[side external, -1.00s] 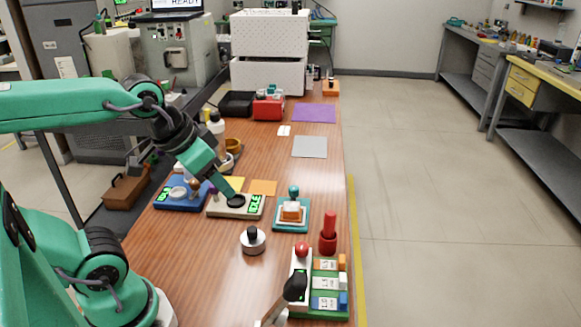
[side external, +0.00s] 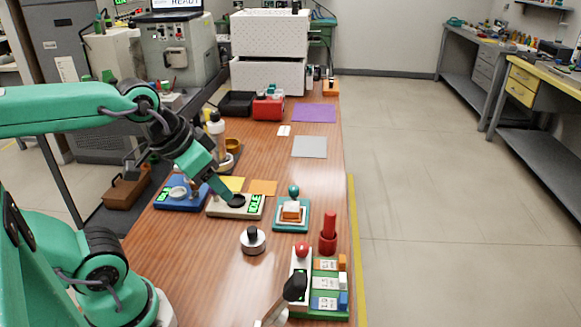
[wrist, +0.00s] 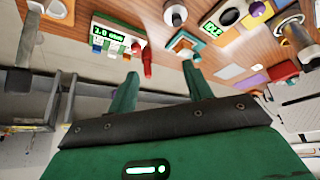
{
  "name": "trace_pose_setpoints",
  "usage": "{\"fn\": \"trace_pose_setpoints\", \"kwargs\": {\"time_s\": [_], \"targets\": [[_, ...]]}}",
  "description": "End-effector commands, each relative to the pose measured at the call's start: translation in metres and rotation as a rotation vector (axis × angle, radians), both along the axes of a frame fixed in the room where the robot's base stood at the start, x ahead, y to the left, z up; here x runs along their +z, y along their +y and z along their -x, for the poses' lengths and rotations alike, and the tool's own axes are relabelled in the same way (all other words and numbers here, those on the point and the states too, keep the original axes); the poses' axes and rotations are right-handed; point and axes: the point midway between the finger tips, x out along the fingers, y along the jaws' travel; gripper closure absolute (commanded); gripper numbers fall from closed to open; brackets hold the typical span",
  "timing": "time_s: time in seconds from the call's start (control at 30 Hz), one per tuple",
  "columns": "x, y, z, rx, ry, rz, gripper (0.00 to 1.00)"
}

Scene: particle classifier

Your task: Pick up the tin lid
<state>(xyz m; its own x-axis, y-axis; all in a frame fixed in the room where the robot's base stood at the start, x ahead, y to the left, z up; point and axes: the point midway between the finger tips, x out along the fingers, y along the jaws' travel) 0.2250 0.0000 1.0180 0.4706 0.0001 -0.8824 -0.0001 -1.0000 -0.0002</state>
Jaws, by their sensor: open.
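A short silvery round piece with a black knob, which looks like the tin lid (side external: 253,244), stands on the wooden table. It also shows at the top of the wrist view (wrist: 175,15). My gripper (side external: 228,194) is above and beyond it, to its left in the side view, close over the cream scale (side external: 220,208) with a black round pan. In the wrist view my gripper's two green fingers (wrist: 159,77) are apart with nothing between them. Whether the fingertips touch the scale cannot be told.
A teal stand (side external: 279,222) with an orange and white block and a red post (side external: 328,238) are to the right. A green tray (side external: 320,312) with colored blocks is in front. A blue device (side external: 172,203) stands left of the scale. Bare table surrounds the silvery piece.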

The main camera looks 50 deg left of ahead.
Motion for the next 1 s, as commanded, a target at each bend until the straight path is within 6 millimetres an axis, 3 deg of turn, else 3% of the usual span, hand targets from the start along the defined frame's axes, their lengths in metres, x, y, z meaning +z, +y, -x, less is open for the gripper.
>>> {"fn": "trace_pose_setpoints", "kwargs": {"time_s": [0.47, 1.0], "targets": [[-0.02, 0.011, -0.031, 0.005, 0.129, -0.013, 0.49], [-0.084, 0.036, -0.083, 0.006, 0.369, -0.013, 0.49]]}}
